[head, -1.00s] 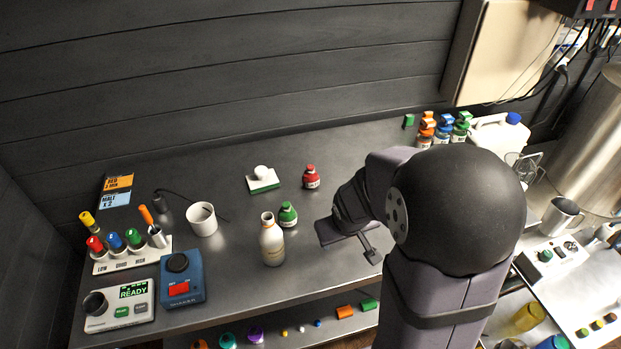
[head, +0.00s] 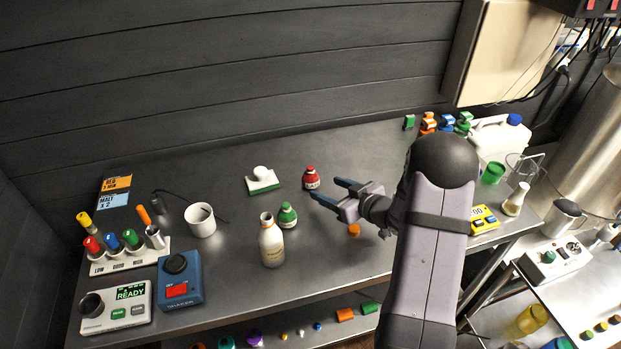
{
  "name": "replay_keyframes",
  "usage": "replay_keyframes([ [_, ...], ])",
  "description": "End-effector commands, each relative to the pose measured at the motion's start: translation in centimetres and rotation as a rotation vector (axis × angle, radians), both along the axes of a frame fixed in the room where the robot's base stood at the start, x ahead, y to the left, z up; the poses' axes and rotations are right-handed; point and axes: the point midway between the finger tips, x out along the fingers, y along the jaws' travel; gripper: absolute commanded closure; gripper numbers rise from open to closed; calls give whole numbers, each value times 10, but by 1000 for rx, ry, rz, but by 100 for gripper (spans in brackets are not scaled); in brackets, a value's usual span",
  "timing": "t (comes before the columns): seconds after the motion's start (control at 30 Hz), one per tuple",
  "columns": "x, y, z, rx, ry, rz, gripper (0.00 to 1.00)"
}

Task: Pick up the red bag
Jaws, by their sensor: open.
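The red bag (head: 311,179) is a small rounded red pouch with a pale label, upright on the dark metal bench in the head view. My gripper (head: 331,191) is open and empty. Its two blue-tipped fingers point left toward the red bag, just to its lower right. I cannot tell whether a fingertip touches it. A similar green bag (head: 287,216) stands to the lower left of the red one.
A cream bottle (head: 271,243) stands in front of the green bag. A white block with a knob (head: 262,180) lies left of the red bag. An orange cap (head: 354,230) sits below my gripper. The bench (head: 330,275) is clear toward its front.

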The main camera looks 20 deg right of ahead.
Motion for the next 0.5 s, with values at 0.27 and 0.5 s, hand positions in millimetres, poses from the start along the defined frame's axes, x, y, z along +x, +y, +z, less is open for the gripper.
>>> replay_keyframes([
  [0.27,17,7,-7,-1,2,0,41],
  [0.5,24,10,-7,-2,2,0,41],
])
